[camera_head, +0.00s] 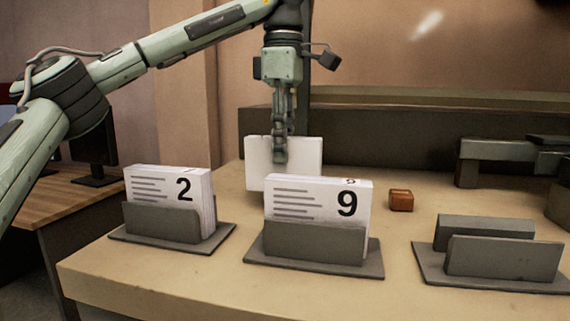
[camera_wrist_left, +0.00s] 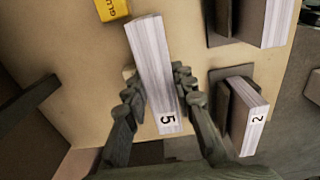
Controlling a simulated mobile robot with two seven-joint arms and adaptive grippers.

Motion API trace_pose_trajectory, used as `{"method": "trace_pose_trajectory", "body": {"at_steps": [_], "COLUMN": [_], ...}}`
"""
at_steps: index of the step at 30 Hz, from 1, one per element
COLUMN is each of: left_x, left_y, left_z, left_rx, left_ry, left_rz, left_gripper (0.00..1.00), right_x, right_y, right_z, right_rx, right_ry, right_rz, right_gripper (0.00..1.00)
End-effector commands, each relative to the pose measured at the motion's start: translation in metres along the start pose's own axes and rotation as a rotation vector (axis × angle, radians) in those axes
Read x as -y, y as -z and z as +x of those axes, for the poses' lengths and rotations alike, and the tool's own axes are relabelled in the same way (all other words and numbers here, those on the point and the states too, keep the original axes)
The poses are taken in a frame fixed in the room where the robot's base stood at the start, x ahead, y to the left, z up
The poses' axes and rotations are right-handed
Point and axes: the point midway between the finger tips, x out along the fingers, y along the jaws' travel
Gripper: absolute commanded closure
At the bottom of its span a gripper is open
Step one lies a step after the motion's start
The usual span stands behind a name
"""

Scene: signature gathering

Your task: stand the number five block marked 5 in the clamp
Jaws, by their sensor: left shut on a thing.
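The white number five block (camera_head: 306,160) stands upright behind the block marked 9, held in my left gripper (camera_head: 281,157). In the left wrist view, the 5 shows on the end of the block (camera_wrist_left: 152,60) between the shut fingers (camera_wrist_left: 157,95). The empty clamp (camera_head: 500,258) sits at the right front, its two grey upright plates on a flat base with an open slot between them. The held block is well left of and behind this clamp. The block's lower part is hidden behind the 9 block in the head view. My right gripper does not show.
The block marked 2 (camera_head: 183,190) stands in the left clamp (camera_head: 160,222), and the block marked 9 (camera_head: 318,200) in the middle clamp (camera_head: 312,243). A small orange-brown block (camera_head: 401,200) lies behind the middle and right clamps. A grey-green structure (camera_head: 500,150) stands at the right back.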

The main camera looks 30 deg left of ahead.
Motion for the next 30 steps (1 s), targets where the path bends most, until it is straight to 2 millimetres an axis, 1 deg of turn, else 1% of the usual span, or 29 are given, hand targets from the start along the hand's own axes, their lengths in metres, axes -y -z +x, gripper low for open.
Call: {"method": "trace_pose_trajectory", "body": {"at_steps": [1, 3, 6, 19, 20, 21, 24, 30], "left_x": [0.0, 0.0, 0.0, 0.0, 0.0, 0.0, 0.0, 0.0], "left_y": [0.001, 0.0, 0.001, 0.0, 0.0, 0.0, 0.0, 0.0], "left_z": [0.011, 0.021, 0.03, 0.035, 0.035, 0.035, 0.035, 0.035], "left_rx": [0.002, 0.001, 0.002, 0.001, 0.0, 0.0, 0.0, 0.0], "left_ry": [0.005, 0.006, 0.003, 0.001, 0.001, 0.001, 0.001, 0.001], "left_rz": [0.0, 0.002, -0.001, -0.001, -0.001, -0.001, -0.001, -0.001], "left_gripper": [1.0, 1.0, 1.0, 1.0, 0.71, 0.66, 0.54, 0.54], "right_x": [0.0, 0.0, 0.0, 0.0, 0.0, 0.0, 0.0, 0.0], "right_y": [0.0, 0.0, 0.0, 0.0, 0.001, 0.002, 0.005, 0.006], "right_z": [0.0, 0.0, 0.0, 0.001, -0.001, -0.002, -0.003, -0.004], "right_rx": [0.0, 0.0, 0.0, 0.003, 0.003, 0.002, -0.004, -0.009], "right_ry": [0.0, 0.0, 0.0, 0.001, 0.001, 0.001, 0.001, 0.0], "right_rz": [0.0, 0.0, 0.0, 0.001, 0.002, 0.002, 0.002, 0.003], "right_gripper": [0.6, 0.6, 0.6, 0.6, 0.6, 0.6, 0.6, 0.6]}}
